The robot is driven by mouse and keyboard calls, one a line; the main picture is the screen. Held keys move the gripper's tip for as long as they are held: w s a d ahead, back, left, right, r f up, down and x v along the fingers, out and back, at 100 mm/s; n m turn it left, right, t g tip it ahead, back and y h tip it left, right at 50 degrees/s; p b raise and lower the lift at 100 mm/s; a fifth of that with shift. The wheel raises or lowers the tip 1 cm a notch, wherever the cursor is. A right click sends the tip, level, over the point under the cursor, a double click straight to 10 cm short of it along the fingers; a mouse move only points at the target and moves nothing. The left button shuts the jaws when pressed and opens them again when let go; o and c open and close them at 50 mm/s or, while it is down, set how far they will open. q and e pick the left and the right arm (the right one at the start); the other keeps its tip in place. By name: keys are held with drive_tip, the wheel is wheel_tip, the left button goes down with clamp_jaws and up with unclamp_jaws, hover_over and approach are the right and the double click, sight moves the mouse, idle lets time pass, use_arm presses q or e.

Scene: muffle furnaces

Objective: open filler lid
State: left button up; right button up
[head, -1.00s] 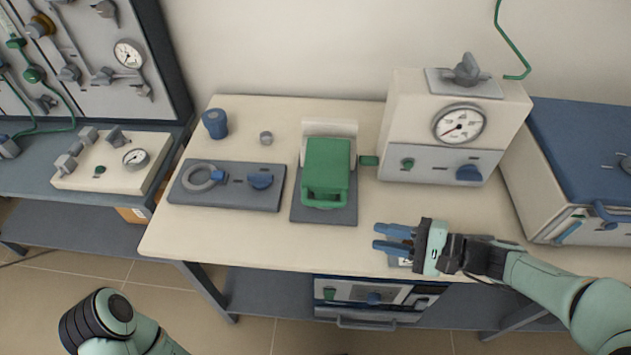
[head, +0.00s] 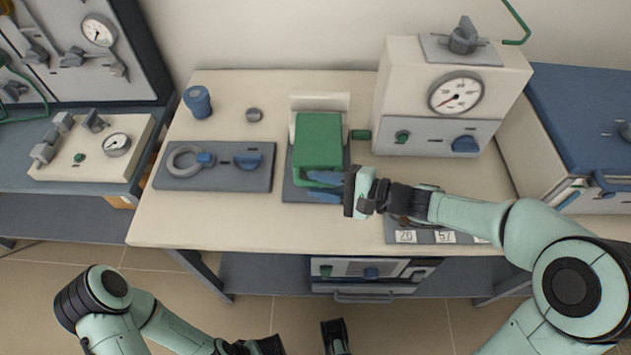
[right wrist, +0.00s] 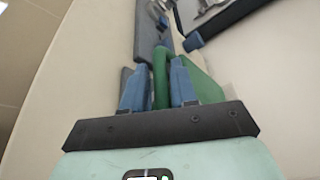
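The green lid (head: 317,142) lies closed over the filler on a dark base plate (head: 293,189), near the middle of the table. My right gripper (head: 316,187) is at its front edge, fingers pointing left. In the right wrist view the green handle bar (right wrist: 160,78) passes between the two blue fingers. The fingers stand apart with the bar between them; a firm grip does not show. In the head view the gripper hides most of the handle. My left arm is low at the bottom edge; its dark end part (head: 335,337) shows, but no fingertips are visible.
A pale box with a gauge (head: 455,93) stands right of the lid. A grey panel with a ring and blue knob (head: 213,178) lies left. The table's front left is clear.

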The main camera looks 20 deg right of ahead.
drive_tip(key=shift+x, duration=0.8)
